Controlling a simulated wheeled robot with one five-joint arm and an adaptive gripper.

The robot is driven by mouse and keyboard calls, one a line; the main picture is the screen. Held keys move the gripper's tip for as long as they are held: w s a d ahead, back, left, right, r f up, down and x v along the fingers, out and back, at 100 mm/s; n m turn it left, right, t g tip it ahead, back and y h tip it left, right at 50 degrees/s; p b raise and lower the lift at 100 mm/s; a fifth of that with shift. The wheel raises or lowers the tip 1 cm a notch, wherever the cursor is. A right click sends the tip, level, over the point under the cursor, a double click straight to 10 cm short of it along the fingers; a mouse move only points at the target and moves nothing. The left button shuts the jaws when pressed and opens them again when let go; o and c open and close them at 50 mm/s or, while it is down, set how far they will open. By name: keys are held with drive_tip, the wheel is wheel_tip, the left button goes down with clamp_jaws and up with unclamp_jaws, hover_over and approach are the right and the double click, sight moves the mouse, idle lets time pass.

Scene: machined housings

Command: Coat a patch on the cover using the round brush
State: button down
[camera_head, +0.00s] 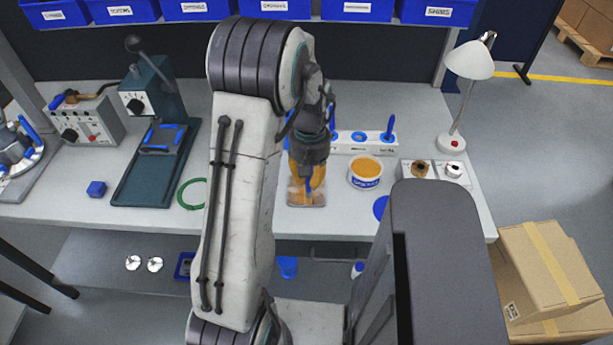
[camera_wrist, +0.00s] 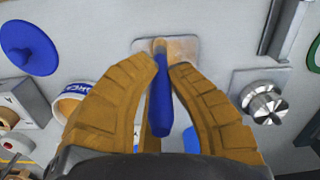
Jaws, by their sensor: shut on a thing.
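My gripper (camera_head: 308,186) is shut on the round brush, and its tan fingers also show in the wrist view (camera_wrist: 168,68). The brush's blue handle (camera_wrist: 160,100) runs between the fingertips, with its tip end pointing at the cover. The cover (camera_head: 318,203) is a small rounded plate on the bench, directly below the gripper. In the wrist view the cover (camera_wrist: 188,47) shows an orange-tan tint over much of its face. The brush tip overlaps the cover; I cannot tell whether it touches. A tub of orange coating (camera_head: 366,170) stands open to the right of the cover.
A white holder with blue handles (camera_head: 375,140) stands behind the tub. A blue disc (camera_head: 381,207) lies at the front edge. Knobbed blocks (camera_head: 436,172) and a lamp (camera_head: 452,143) are at right. A green ring (camera_head: 184,195) and teal stand (camera_head: 150,170) are at left.

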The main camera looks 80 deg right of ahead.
drive_tip(key=shift+s+d, duration=0.15)
drive_tip(key=shift+s, duration=0.1)
drive_tip(key=shift+w+d+p, duration=0.15)
drive_tip(key=shift+d+p, duration=0.65)
drive_tip(key=shift+d, duration=1.1)
drive_tip(key=shift+w+d+p, duration=0.15)
drive_tip(key=shift+d+p, duration=0.65)
drive_tip(key=shift+d, duration=1.1)
drive_tip(key=shift+s, duration=0.1)
drive_tip(key=shift+s+r, duration=0.1)
drive_tip(key=shift+s, duration=0.4)
drive_tip(key=shift+a+b, duration=0.5)
drive_tip(key=shift+a, duration=0.15)
drive_tip(key=shift+s+a+b, duration=0.15)
drive_tip(key=shift+a+b, duration=0.65)
drive_tip(key=shift+a, duration=0.85)
drive_tip(key=shift+s+a+b, duration=0.15)
drive_tip(key=shift+a+b, duration=0.65)
drive_tip(key=shift+a, duration=0.8)
drive_tip(key=shift+w+d+p, duration=0.15)
drive_tip(key=shift+d+p, duration=0.75)
drive_tip(key=shift+d, duration=1.1)
drive_tip(key=shift+w+d+p, duration=0.15)
drive_tip(key=shift+d+p, duration=0.75)
drive_tip(key=shift+d, duration=1.1)
